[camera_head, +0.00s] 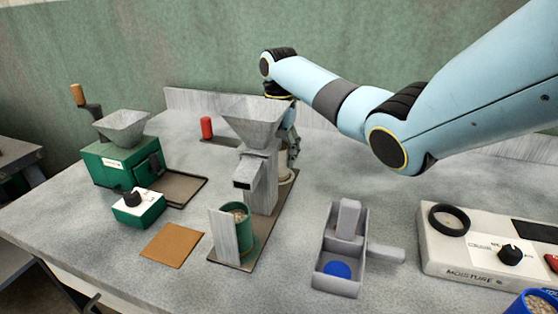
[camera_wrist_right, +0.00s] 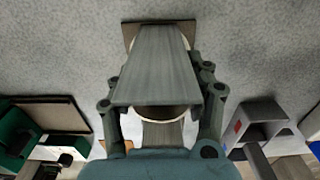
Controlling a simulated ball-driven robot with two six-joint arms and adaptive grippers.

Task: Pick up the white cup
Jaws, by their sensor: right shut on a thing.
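The white cup (camera_head: 287,174) stands upright behind the grey metal hopper stand (camera_head: 262,178), which hides part of it in the head view. My right gripper (camera_head: 291,152) reaches down behind the hopper (camera_head: 252,122) and is shut on the cup. In the wrist view my right gripper (camera_wrist_right: 160,98) has one finger on each side of the cup. A grey sloped panel covers the middle of that view and leaves only parts of the pale round rim showing. I cannot tell whether the cup touches the base under it. My left gripper is not in view.
A green cup (camera_head: 238,228) of grain stands before the stand. A green mill (camera_head: 120,155) is at left, with a small green scale-like box (camera_head: 139,207). A grey tray (camera_head: 340,252) and a moisture meter (camera_head: 480,245) are at right. A red cylinder (camera_head: 207,128) stands behind.

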